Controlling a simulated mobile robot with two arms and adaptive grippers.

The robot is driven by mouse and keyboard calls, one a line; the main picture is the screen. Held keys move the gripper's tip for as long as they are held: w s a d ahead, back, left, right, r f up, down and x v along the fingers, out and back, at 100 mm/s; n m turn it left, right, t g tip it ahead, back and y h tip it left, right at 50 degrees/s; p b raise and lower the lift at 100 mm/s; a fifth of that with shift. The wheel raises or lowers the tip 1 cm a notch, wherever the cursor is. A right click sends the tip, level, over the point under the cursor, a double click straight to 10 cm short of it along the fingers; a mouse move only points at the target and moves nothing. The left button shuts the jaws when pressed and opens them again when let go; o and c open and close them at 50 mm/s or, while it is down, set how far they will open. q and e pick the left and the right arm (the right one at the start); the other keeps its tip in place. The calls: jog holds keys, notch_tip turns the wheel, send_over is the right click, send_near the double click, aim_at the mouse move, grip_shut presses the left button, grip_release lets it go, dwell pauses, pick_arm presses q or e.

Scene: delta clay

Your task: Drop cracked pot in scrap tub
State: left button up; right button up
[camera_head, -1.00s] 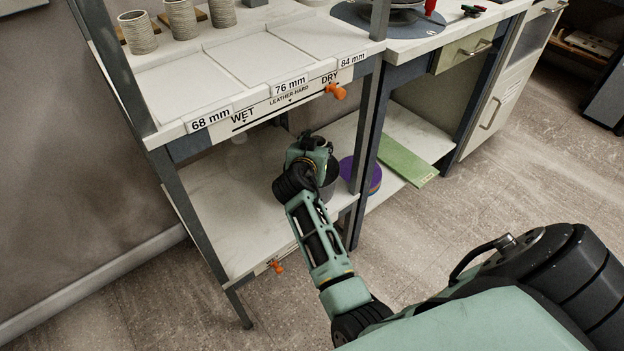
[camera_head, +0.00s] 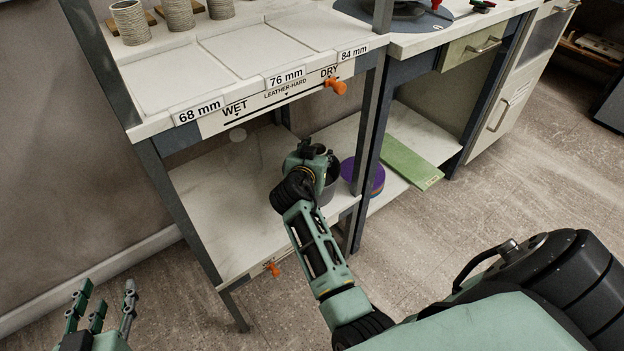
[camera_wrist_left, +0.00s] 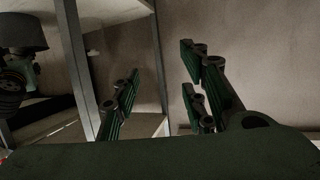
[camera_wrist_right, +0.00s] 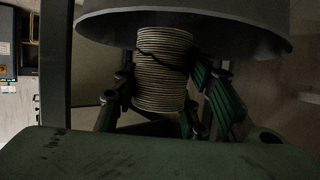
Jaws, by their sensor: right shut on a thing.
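The cracked pot (camera_wrist_right: 165,70) is a ridged, pale clay cylinder with a dark jagged crack. The dark grey scrap tub (camera_head: 328,191) stands on the lower shelf, partly hidden by my right gripper. The tub's wide rim (camera_wrist_right: 240,38) overlaps one end of the pot in the right wrist view; I cannot tell how far inside the pot is. My left gripper (camera_head: 103,298) is open and empty, left of the shelf.
The lower shelf (camera_head: 225,200) is mostly clear on its left. A purple round stack (camera_head: 376,178) stands right of the tub, and a green board (camera_head: 411,160) lies further right. The rack's upper shelf (camera_head: 185,80) and metal posts frame the space. Several ridged pots (camera_head: 178,14) stand above.

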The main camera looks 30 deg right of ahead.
pick_arm(q)
jog(key=shift+w+d+r+t+h+b, duration=0.1)
jog(key=shift+w+d+r+t, duration=0.2)
jog(key=shift+r, duration=0.3)
jog(key=shift+w+d+r+t+h+b, duration=0.1)
jog(key=shift+w+d+r+t, duration=0.05)
jog(key=shift+r+t, duration=0.4)
jog(key=shift+w+d+r+t+h+b, duration=0.1)
jog(key=shift+w+d+r+t, duration=0.15)
jog(key=shift+r, duration=0.45)
pick_arm(e)
jog(key=shift+f, duration=0.45)
jog(key=o, duration=1.3)
jog(key=shift+c, duration=0.2)
jog(key=shift+r, duration=0.1)
